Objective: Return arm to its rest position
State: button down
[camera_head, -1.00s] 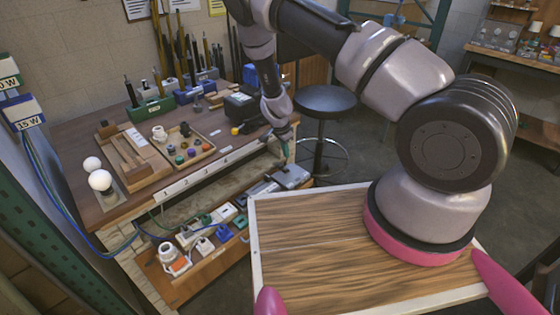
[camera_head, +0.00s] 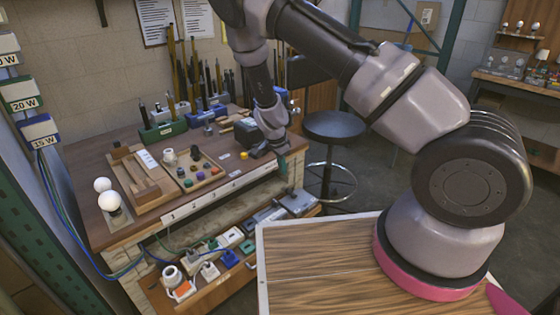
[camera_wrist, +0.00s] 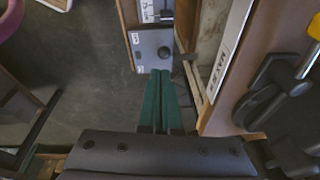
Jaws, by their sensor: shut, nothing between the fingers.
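My gripper (camera_head: 281,161) hangs at the right front edge of the workbench (camera_head: 90,215) in the head view, at the end of my raised arm. In the wrist view its two green fingers (camera_wrist: 160,100) lie together side by side, with nothing between them. Below and beyond the fingertips is a grey box with a round black knob (camera_wrist: 152,50), apart from them as far as I can tell. The bench edge with its white strip (camera_wrist: 230,45) runs just right of the fingers.
A wooden tray of small coloured parts (camera_head: 215,183) and two white bulbs (camera_head: 110,201) are on the bench. A lower shelf (camera_head: 215,285) holds sockets and boxes. A black stool (camera_head: 333,126) stands right of the bench. Open floor (camera_wrist: 75,55) shows left in the wrist view.

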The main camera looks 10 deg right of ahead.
jog(key=s+d+r+n+t+y, duration=0.1)
jog(key=s+d+r+y, duration=0.15)
jog(key=r, duration=1.35)
jog(key=s+d+r+n+y, duration=0.2)
jog(key=r+y, duration=0.1)
jog(key=r, duration=1.3)
jog(key=s+d+r+n+t, duration=0.1)
jog(key=s+d+r, duration=0.2)
jog(key=s+r, duration=0.2)
jog(key=s+d+r+n+t+h, duration=0.1)
jog(key=s+d+r+n, duration=0.1)
jog(key=s+r, duration=0.4)
jog(key=s+d+r+n+t, duration=0.2)
jog(key=s+d+r, duration=0.3)
jog(key=s, duration=0.5)
jog(key=shift+s+r, duration=0.3)
jog(key=shift+r, duration=0.2)
